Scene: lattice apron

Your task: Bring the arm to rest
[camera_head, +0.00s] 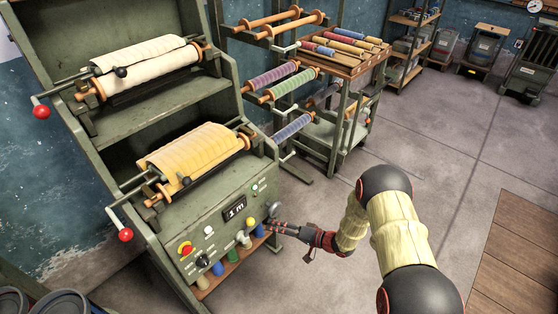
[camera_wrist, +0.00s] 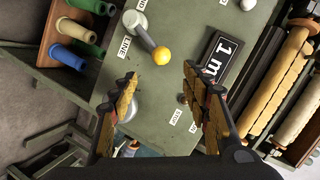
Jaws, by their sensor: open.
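My arm (camera_head: 395,225) reaches from the lower right toward the green machine's control panel (camera_head: 218,238). My gripper (camera_head: 276,229) is in front of the panel's right end. In the wrist view my gripper (camera_wrist: 160,82) shows two fingers well apart with nothing between them. Beyond the fingertips, the panel (camera_wrist: 160,85) carries a lever with a yellow knob (camera_wrist: 161,55) and a display reading "1 m" (camera_wrist: 219,59). A round metal knob (camera_wrist: 124,108) is partly hidden behind one finger. I cannot tell whether a finger touches it.
The machine holds a cream roll (camera_head: 148,68) and a yellow roll (camera_head: 190,157), with red-knobbed cranks (camera_head: 125,235) at its left. A rack (camera_head: 285,85) and a trolley (camera_head: 350,65) with fabric rolls stand behind. Open floor (camera_head: 440,150) lies right, beside a wooden platform (camera_head: 515,255).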

